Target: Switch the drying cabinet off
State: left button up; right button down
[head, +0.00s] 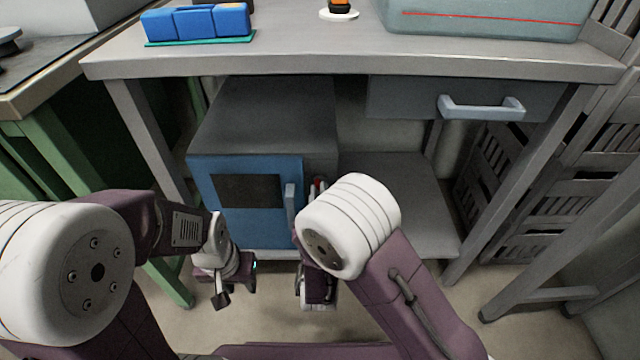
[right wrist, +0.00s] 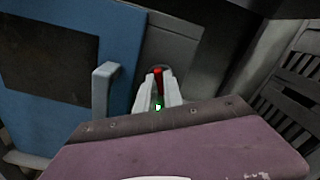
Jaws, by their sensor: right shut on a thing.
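The drying cabinet (head: 262,112) is a grey box with a blue door (head: 225,215) on the shelf under the grey table. The door has a dark window and a pale upright handle (head: 290,203), and looks closed. A red switch (right wrist: 158,84) sits on the grey front panel right of the door; a bit of red also shows in the head view (head: 317,185). My right gripper (right wrist: 158,88) is shut on the red switch, one pale finger on each side. My arm hides most of this in the head view. My left gripper (head: 222,298) hangs low, front left of the cabinet, apart from it.
The table top (head: 330,55) is above, with blue blocks (head: 197,22) on a green base and a grey-green bin (head: 480,18). A drawer with a pale handle (head: 481,107) is at the right. Shelf room is free right of the cabinet. Slatted crates (head: 540,160) stand far right.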

jog(key=shift+a+f+n+p, duration=0.1)
jog(key=shift+n+p, duration=2.95)
jog(key=shift+p, duration=0.15)
jog(key=shift+f+n+p, duration=0.1)
jog(key=shift+n+p, duration=2.95)
jog(key=shift+p, duration=0.15)
jog(key=c, duration=1.5)
grip_release()
jog(key=shift+o, duration=0.2)
